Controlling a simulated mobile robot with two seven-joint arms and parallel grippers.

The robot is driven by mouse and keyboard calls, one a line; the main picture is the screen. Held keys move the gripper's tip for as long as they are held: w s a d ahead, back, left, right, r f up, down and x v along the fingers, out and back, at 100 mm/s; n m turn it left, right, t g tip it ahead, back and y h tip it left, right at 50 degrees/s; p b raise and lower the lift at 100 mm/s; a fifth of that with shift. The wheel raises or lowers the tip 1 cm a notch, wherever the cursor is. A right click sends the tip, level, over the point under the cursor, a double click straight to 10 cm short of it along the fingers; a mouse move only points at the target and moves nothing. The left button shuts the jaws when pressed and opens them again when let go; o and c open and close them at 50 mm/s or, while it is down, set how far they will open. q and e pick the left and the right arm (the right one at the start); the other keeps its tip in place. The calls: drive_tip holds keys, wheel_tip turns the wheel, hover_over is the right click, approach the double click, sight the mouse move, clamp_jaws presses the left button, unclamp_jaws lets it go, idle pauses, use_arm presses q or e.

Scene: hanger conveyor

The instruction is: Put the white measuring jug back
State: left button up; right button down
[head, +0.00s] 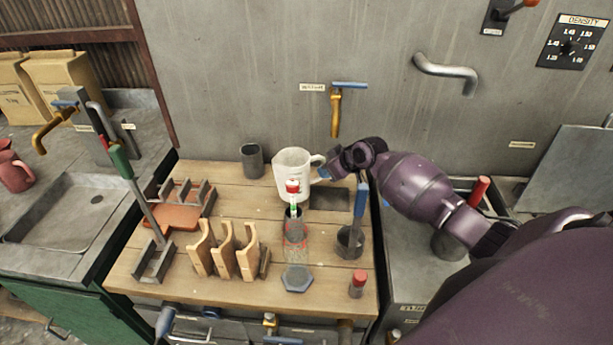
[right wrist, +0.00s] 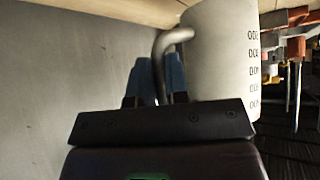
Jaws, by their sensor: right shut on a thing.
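The white measuring jug (head: 291,178) is upright at the back of the wooden bench, with its handle towards the right. It also shows in the right wrist view (right wrist: 225,55), with dark graduation marks on its side. My right gripper (head: 325,171) comes in from the right and is shut on the jug's handle. In the right wrist view the blue fingertips (right wrist: 158,72) are on either side of the grey-looking handle. I cannot tell whether the jug's base touches the bench. My left gripper is not in view.
A dark square pad (head: 330,199) lies right of the jug. A wall tap (head: 336,112) hangs above.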

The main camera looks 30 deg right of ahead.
sight(292, 162)
drive_tip(key=b+x, duration=0.2)
drive_tip(key=x, duration=0.1)
drive_tip(key=shift+w+a+r, duration=0.1)
drive_tip(key=shift+w+a, duration=0.05)
drive_tip(key=shift+w, duration=0.2)
drive_tip(key=shift+w+a+b, duration=0.15)
drive_tip(key=shift+w+b, duration=0.3)
drive_tip(key=shift+b, duration=0.1)
drive_tip(key=b+x, duration=0.4)
drive_tip(key=shift+w, duration=0.1)
drive_tip(key=shift+r, duration=0.25)
drive_tip(key=shift+f, duration=0.1)
drive_tip(key=c, duration=1.5)
unclamp_jaws()
drive_tip(key=shift+f, duration=0.1)
drive_tip(key=shift+c, duration=0.2)
drive_tip(key=o, duration=0.4)
